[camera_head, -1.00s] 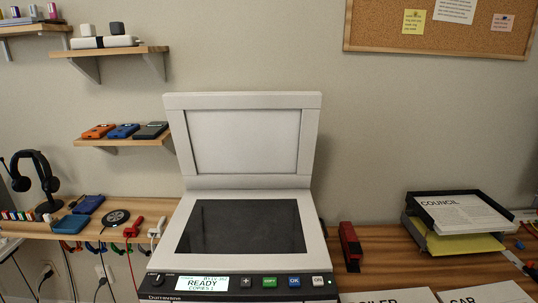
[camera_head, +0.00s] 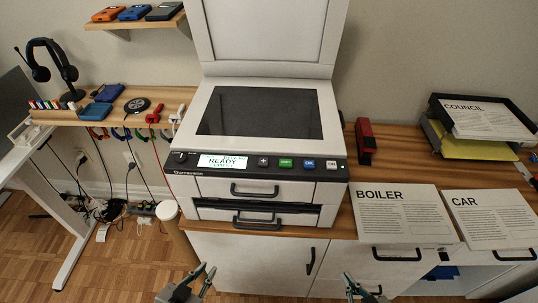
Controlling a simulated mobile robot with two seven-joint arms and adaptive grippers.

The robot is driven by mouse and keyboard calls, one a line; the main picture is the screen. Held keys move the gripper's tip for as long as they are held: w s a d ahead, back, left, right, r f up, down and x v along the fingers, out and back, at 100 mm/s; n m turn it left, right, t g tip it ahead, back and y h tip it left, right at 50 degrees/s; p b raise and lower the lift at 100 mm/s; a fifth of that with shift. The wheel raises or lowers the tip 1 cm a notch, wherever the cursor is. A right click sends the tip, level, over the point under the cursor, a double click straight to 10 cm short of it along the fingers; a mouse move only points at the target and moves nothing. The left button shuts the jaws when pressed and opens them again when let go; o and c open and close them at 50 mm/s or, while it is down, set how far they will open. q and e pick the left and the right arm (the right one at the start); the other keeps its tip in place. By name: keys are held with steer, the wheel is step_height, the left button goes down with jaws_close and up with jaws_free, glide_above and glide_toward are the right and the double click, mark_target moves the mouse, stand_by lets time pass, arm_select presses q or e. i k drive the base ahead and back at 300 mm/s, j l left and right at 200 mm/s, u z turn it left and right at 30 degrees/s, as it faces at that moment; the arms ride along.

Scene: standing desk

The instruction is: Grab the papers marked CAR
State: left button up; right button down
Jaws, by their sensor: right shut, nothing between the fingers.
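The CAR papers (camera_head: 492,222) lie flat as a white stack at the right of the wooden desk, with the heading facing up. The BOILER papers (camera_head: 402,218) lie just to their left. My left gripper (camera_head: 190,280) shows at the bottom edge, in front of the cabinet and well left of the papers; whether it is open is unclear. My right gripper (camera_head: 362,286) is shut and empty at the bottom edge, below and left of the CAR papers. Both grippers are partly cut off by the frame.
A copier (camera_head: 265,135) with its lid raised stands left of the papers, its screen reading READY. A red stapler (camera_head: 365,140) stands behind the BOILER papers. A black tray (camera_head: 437,125) holding the COUNCIL papers (camera_head: 485,118) stands behind. Cabinet handles (camera_head: 398,255) project below the desk edge.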

mark_target(502, 219)
steer(key=z, duration=1.75)
